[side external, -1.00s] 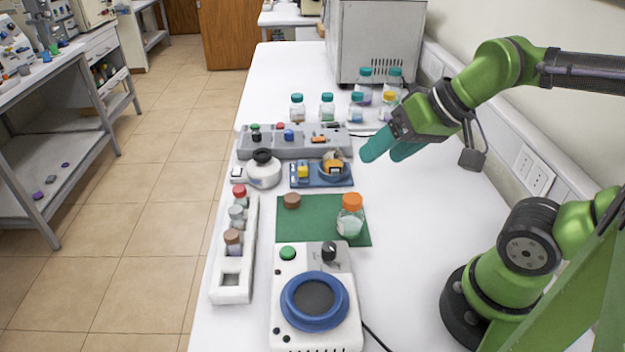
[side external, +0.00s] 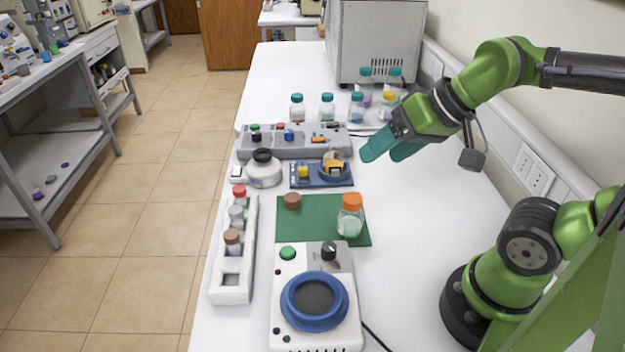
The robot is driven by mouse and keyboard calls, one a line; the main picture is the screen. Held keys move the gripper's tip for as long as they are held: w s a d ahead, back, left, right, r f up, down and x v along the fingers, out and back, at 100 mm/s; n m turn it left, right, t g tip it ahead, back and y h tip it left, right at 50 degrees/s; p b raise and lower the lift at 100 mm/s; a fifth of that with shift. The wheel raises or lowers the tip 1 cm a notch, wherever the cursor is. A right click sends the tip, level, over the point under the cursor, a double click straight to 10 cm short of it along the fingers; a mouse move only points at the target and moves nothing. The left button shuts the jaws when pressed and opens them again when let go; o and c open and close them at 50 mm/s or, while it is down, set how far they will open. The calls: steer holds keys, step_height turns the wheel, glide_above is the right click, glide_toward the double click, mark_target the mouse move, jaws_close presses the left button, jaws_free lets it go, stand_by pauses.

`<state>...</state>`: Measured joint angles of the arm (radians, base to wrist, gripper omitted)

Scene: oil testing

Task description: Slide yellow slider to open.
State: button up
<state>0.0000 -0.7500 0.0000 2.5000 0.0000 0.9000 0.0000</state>
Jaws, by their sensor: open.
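The yellow slider (side external: 303,171) is a small block on the left part of a blue base (side external: 321,182), in the middle of the table. A round part with an orange and yellow piece (side external: 334,165) sits on the right part of the same base. My gripper (side external: 384,153) has teal fingers and is open and empty. It hangs to the right of the blue base, above the table and apart from the slider. The slider's track is too small to make out.
A grey panel (side external: 265,146) with coloured controls lies behind the base, with several teal-capped bottles farther back. A white flask-like device (side external: 264,171) stands just left. An orange-capped jar (side external: 350,218) stands on the green mat (side external: 290,230) in front. The table to the right is clear.

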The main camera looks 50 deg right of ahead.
steer(key=shift+c, duration=1.1)
steer(key=shift+w+d+f+g, duration=0.2)
steer(key=shift+w+f+g, duration=0.3)
steer(key=shift+w+f, duration=0.25)
steer(key=shift+c, duration=0.8)
steer(key=n+g+h, duration=0.2)
steer(key=n+g, duration=0.4)
steer(key=n, duration=0.7)
glide_above(303, 168)
step_height(303, 168, down, 4)
step_height(303, 168, down, 16)
steer(key=shift+r, duration=0.1)
steer(key=shift+c, duration=0.3)
jaws_close()
